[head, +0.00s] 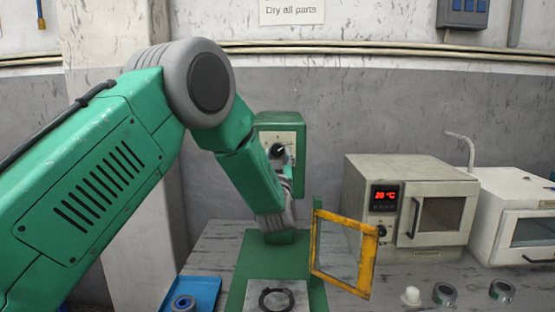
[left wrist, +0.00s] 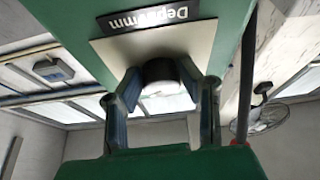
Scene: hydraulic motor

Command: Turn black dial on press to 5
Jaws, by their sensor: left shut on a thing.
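The green press (head: 268,124) stands on the bench behind my left arm, with a pale dial plate on its front. The black dial (head: 277,150) sits on that plate; its numbers are too small to read. My left gripper (head: 287,160) reaches up to the dial from below and is partly hidden by my arm. In the left wrist view, the two fingers of the gripper (left wrist: 164,92) are shut on the black dial (left wrist: 160,72), one on each side. The label above it, upside down, reads "Depth mm" (left wrist: 160,14). My right gripper is not in view.
A yellow-framed guard (head: 316,262) stands open right of the press base, which bears a dark ring (head: 276,299). A blue tray (head: 205,290) lies at left. An oven (head: 364,176) and a white machine (head: 491,210) stand at right, with small parts in front.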

